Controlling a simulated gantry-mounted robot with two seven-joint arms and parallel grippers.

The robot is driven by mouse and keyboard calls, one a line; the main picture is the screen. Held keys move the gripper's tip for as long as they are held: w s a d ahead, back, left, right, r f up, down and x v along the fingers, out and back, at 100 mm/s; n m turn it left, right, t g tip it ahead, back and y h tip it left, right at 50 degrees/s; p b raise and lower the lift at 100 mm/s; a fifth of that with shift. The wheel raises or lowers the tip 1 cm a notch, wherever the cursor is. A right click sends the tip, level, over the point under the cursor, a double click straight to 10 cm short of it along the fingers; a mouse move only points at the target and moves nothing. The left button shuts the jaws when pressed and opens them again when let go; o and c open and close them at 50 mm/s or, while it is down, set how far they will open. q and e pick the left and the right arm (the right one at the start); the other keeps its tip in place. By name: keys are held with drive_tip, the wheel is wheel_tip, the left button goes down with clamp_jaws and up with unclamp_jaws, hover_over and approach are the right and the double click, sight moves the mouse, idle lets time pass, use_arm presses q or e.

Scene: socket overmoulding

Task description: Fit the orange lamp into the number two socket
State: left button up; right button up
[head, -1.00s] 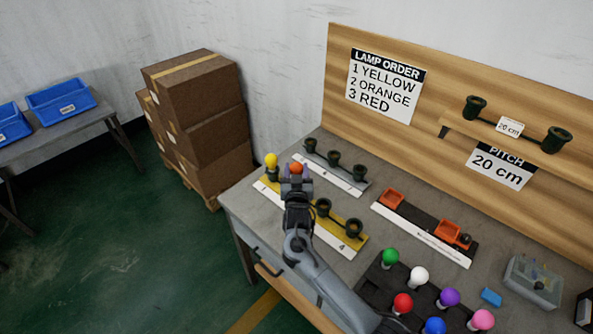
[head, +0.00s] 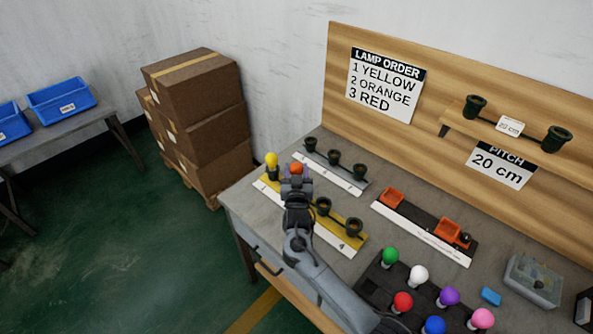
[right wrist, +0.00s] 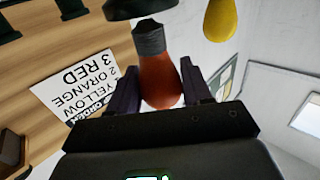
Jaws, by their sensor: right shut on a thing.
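The orange lamp (head: 296,168) shows at the tip of my right gripper (head: 297,180), above the yellow socket strip (head: 350,240). In the right wrist view the orange lamp (right wrist: 160,80) sits between the two fingers of my right gripper (right wrist: 162,88), its grey threaded base pointing at a dark socket (right wrist: 140,8). The yellow lamp (head: 271,160) stands upright in the strip's first socket. The number two socket is hidden in the head view by my gripper. My left gripper is out of view.
A strip with orange blocks (head: 392,197) is to the right. A dark tray (head: 372,283) of several coloured lamps is near the front. The lamp order sign (head: 383,86) hangs on the wooden board.

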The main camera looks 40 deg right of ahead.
drive_tip(key=shift+f, duration=0.5)
drive_tip(key=shift+f+b, duration=0.5)
drive_tip(key=shift+b, duration=0.05)
drive_tip(key=o, duration=1.1)
drive_tip(key=shift+s+a, duration=0.1)
drive_tip(key=shift+s, duration=0.05)
drive_tip(key=p+v, duration=0.2)
drive_tip(key=v, duration=0.8)
drive_tip(key=shift+s+a, duration=0.2)
